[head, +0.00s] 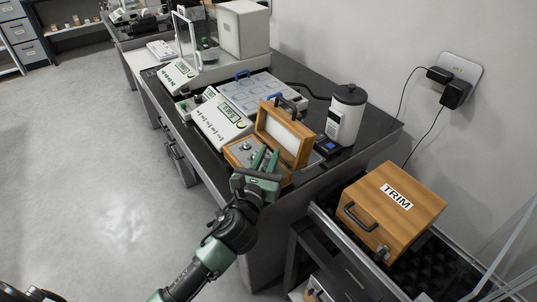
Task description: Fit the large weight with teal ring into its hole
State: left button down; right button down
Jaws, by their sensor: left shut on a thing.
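My left gripper (267,155), green, reaches in from the bottom over the open wooden weight box (233,152) near the dark table's front right corner. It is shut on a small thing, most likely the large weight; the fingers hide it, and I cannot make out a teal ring. The box has a wooden tray with small round holes or weights, partly behind the gripper. Its lid (271,129), pale inside, stands raised behind. The hole for the weight cannot be picked out. My right gripper is not in view.
A white balance (224,118), a grey-blue compartment case (262,92) and a white canister (347,112) crowd round the box. A wooden TRIM case (388,207) stands on a lower cart at right. The floor at left is clear.

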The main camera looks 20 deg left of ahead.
pick_arm(q)
jog(key=shift+f, duration=0.1)
jog(key=shift+f+b, duration=1.05)
jog(key=shift+f, duration=0.2)
jog(key=c, duration=1.2)
grip_release()
jog(key=shift+o, duration=0.2)
jog(key=shift+f, duration=0.1)
jog(key=s, duration=0.7)
jog(key=shift+s+b, duration=0.3)
jog(key=shift+s, duration=0.1)
